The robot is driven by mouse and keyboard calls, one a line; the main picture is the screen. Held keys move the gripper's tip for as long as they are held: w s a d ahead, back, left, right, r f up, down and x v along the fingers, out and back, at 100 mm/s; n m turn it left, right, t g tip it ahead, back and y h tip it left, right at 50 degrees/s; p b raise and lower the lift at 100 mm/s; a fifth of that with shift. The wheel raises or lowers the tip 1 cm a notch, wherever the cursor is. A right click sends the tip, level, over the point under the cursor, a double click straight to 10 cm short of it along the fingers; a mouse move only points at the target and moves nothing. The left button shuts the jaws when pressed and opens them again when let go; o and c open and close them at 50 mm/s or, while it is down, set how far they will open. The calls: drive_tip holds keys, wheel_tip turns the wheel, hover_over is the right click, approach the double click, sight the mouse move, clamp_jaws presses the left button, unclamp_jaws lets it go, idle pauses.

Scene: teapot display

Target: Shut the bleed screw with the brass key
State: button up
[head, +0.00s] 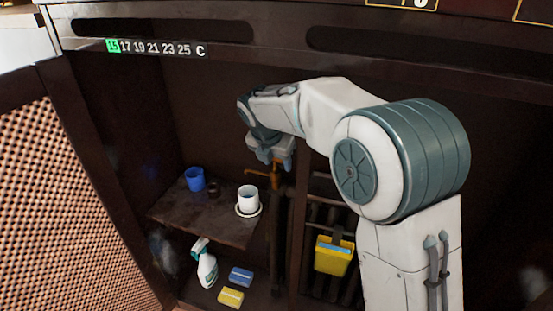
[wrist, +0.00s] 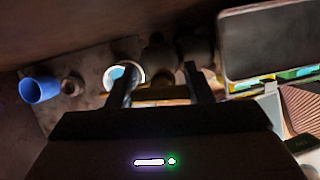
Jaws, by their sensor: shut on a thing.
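My gripper (head: 272,158) is inside the dark cabinet, above the right end of the upper shelf. It is shut on the brass key (head: 276,179), which shows as a thin orange-brown piece below the fingers. In the wrist view the two dark fingers (wrist: 158,90) stand either side of a yellowish bar, the key (wrist: 158,94). Dark rounded shapes lie beyond the fingers there. I cannot make out the bleed screw in either view, nor whether the key touches anything.
A blue cup (head: 195,179), a small dark pot (head: 214,189) and a white cup (head: 248,193) on a saucer stand on the upper shelf (head: 205,220). Below are a spray bottle (head: 207,268) and two sponges. A yellow container (head: 333,256) hangs by dark pipes at right.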

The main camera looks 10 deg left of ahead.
drive_tip(key=shift+r, duration=0.25)
drive_tip(key=shift+r+p, duration=0.3)
drive_tip(key=shift+p, duration=0.35)
drive_tip(key=shift+r+p, duration=0.3)
drive_tip(key=shift+p, duration=0.05)
